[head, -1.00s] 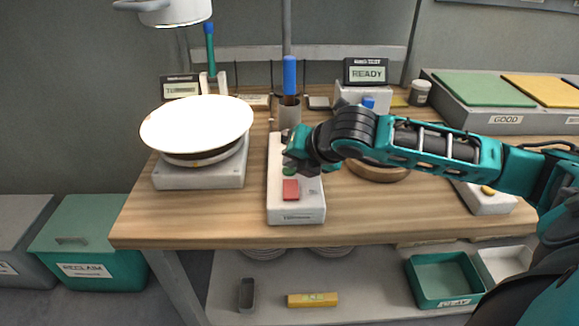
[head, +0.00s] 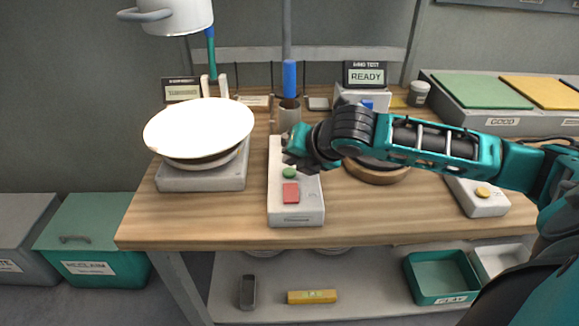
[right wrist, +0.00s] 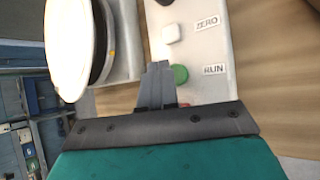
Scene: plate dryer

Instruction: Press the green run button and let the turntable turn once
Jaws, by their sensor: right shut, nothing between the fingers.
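The green run button (head: 289,173) sits on a pale control box (head: 297,211), above a red button (head: 291,193). It also shows in the right wrist view (right wrist: 180,74) beside the RUN label. My right gripper (head: 291,159) is shut and empty just above the box. In the right wrist view its fingertips (right wrist: 158,68) appear just left of the green button; I cannot tell whether they touch the box. The turntable (head: 203,178) stands left of the box with a large white plate (head: 199,127) on top. My left gripper is not in view.
A READY display (head: 367,75) stands at the back. A cup with a blue-handled tool (head: 289,113) is behind the box. A round wooden stand (head: 377,173) lies partly under my right arm. A white pot (head: 175,17) hangs at upper left. The table front is clear.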

